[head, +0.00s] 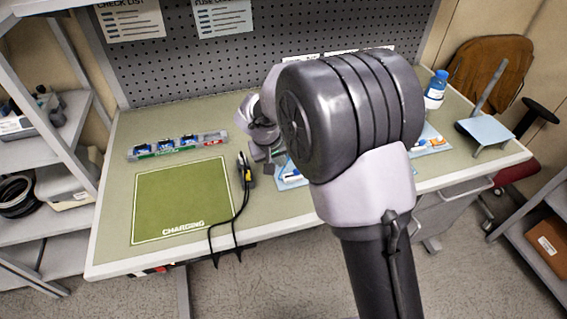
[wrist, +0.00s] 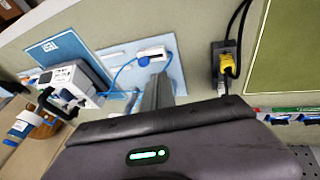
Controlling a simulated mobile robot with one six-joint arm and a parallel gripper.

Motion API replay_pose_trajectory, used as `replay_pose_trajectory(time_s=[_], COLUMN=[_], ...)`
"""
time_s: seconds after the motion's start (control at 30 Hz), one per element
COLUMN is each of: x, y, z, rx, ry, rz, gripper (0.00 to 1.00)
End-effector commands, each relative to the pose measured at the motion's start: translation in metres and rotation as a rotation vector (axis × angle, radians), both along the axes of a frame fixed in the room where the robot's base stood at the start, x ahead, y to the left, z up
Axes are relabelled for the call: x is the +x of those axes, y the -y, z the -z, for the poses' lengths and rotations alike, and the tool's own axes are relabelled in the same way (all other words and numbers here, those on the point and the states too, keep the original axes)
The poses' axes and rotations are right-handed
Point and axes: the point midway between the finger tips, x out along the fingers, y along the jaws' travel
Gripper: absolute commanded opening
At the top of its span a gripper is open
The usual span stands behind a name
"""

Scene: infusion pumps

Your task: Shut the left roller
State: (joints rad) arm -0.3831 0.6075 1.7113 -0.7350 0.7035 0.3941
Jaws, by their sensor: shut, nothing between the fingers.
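A white roller clamp (wrist: 152,55) with a dark slot lies on a light-blue sheet (wrist: 118,62) in the wrist view. Blue tubing runs from it to the left toward a white pump (wrist: 70,80). In the head view a small white and blue piece (head: 292,176) lies on the left light-blue sheet, partly behind my arm; it looks like this clamp. My gripper (wrist: 160,82) is shut and empty, with its fingers near the clamp in the wrist view; contact cannot be told. In the head view my gripper (head: 268,165) is small beside the sheet's left edge. The roller's own position is too small to tell.
A green charging mat (head: 182,202) is on the bench's left. A black and yellow plug with cables (head: 245,170) lies between mat and gripper. A strip tray (head: 178,146) sits behind the mat. A blue-capped bottle (head: 436,90) and a tilted stand (head: 485,130) are at right.

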Motion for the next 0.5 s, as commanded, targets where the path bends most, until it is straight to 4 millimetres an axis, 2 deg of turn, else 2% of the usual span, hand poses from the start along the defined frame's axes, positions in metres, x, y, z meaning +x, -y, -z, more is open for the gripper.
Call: replay_pose_trajectory(time_s=[0.03, 0.1, 0.23, 0.37, 0.5], x=[-0.004, -0.010, -0.021, -0.027, -0.030], y=[-0.002, -0.005, -0.010, -0.013, -0.014], z=[-0.015, -0.030, -0.054, -0.068, -0.073], rx=[0.001, 0.001, 0.000, 0.001, 0.000], ry=[0.002, 0.002, 0.002, 0.001, -0.001], rz=[-0.001, 0.000, -0.001, 0.001, 0.000], gripper=[0.00, 0.00, 0.00, 0.00, 0.00])
